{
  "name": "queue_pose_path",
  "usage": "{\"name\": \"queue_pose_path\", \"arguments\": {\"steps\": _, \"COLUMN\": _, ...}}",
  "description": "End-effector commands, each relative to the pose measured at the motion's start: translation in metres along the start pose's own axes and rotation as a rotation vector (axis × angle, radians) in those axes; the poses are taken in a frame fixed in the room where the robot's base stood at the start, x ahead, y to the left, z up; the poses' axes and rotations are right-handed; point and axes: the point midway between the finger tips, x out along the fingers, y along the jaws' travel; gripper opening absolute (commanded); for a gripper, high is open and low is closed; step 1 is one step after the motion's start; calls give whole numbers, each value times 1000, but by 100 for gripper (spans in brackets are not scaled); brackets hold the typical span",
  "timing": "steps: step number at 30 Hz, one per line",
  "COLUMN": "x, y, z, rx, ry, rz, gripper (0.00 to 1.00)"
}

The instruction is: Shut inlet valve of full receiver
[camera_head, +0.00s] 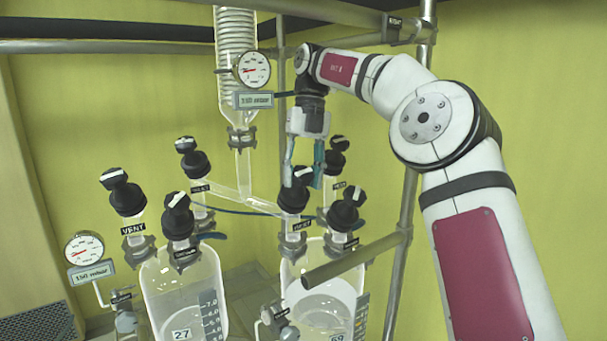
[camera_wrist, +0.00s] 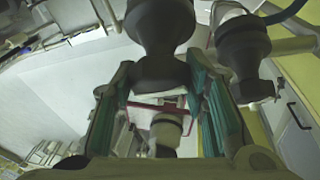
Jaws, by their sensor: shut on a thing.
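My gripper (camera_head: 303,180) reaches down over the right glass receiver (camera_head: 300,270), tagged 59, with its teal fingers around the top of a black valve knob (camera_head: 292,198). In the wrist view a black knob (camera_wrist: 160,35) sits between the two finger pads, and the jaws are shut on it. The label below this knob is too small to read surely. Pale contents show in the right receiver. The left receiver (camera_head: 165,285), tagged 27, has its own black knobs, one above a VENT label (camera_head: 133,229).
Close to my gripper stand two more black knobs (camera_head: 343,212) (camera_head: 336,155) on the right. A metal rail (camera_head: 350,262) crosses in front of the right receiver. A glass column (camera_head: 236,60) with a gauge (camera_head: 251,70) hangs behind. Another gauge (camera_head: 84,250) stands at the left.

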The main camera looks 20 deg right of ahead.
Motion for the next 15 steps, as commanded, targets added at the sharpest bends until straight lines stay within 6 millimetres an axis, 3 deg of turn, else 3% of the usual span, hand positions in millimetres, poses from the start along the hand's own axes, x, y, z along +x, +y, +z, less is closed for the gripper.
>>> {"name": "queue_pose_path", "arguments": {"steps": 15, "x": 2, "y": 0, "z": -1, "rx": 75, "ry": 8, "rz": 55, "gripper": 12}}
